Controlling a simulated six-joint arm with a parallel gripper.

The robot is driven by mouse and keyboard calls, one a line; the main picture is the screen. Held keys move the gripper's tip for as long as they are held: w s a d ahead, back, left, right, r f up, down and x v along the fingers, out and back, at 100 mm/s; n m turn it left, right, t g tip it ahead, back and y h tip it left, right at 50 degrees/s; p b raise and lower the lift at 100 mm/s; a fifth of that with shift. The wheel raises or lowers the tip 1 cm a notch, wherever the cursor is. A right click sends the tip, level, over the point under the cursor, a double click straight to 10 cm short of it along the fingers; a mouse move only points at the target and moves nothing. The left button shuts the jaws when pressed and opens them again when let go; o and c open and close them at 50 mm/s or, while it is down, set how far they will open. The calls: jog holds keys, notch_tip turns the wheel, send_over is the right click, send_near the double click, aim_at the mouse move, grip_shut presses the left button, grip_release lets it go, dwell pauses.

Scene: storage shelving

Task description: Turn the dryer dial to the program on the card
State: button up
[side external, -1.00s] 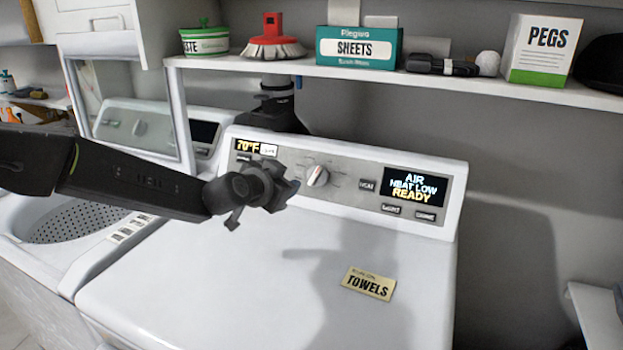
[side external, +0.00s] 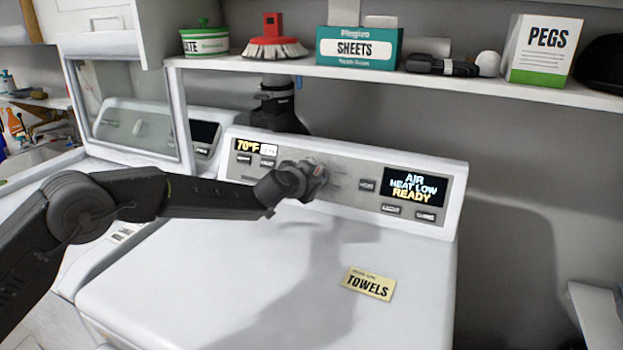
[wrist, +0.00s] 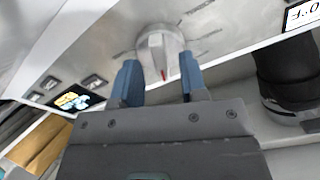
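The dryer dial (wrist: 158,50) is a silver knob with a red pointer mark, on the grey control panel, seen in the wrist view. In the side view my gripper (side external: 308,178) hides most of it. In the wrist view my gripper (wrist: 160,82) has its two blue fingers apart, one toward each side of the dial; I cannot tell if they touch it. The card (side external: 368,284) reads TOWELS and lies on the dryer lid. The panel display (side external: 415,187) reads AIR, HEAT LOW, READY.
Panel buttons (side external: 391,209) sit below the display. A shelf (side external: 470,85) above holds a SHEETS box (side external: 358,48), a red brush (side external: 274,42) and a PEGS box (side external: 543,50). A washer with its lid raised (side external: 125,110) stands at the left. The dryer lid is otherwise clear.

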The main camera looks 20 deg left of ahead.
jog(key=shift+w+f, duration=0.25)
jog(key=shift+w, duration=0.35)
grip_shut()
